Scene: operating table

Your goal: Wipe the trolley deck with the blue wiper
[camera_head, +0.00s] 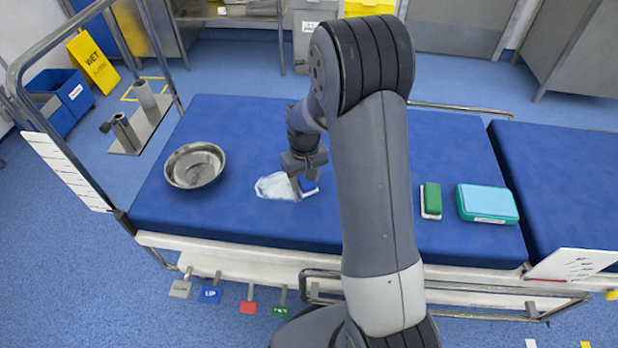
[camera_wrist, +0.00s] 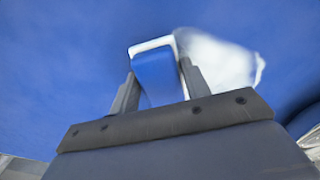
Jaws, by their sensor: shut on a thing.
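My gripper (camera_head: 300,182) is low over the blue trolley deck (camera_head: 265,126), left of the middle. It is shut on the blue wiper (camera_head: 309,186), which has a blue top and a white base. In the wrist view the wiper (camera_wrist: 155,72) sits between the two fingers (camera_wrist: 152,84). A whitish, irregular patch (camera_head: 271,187) lies on the deck just left of the wiper; in the wrist view the patch (camera_wrist: 218,60) is directly beside it. I cannot tell whether the wiper's base touches the deck. My arm hides part of the deck's middle.
A steel bowl (camera_head: 194,165) stands on the deck's left. A green and white wiper (camera_head: 431,200) and a teal-topped box (camera_head: 488,203) lie on its right. Metal rails (camera_head: 50,45) rise at the left end. The deck behind the patch is clear.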

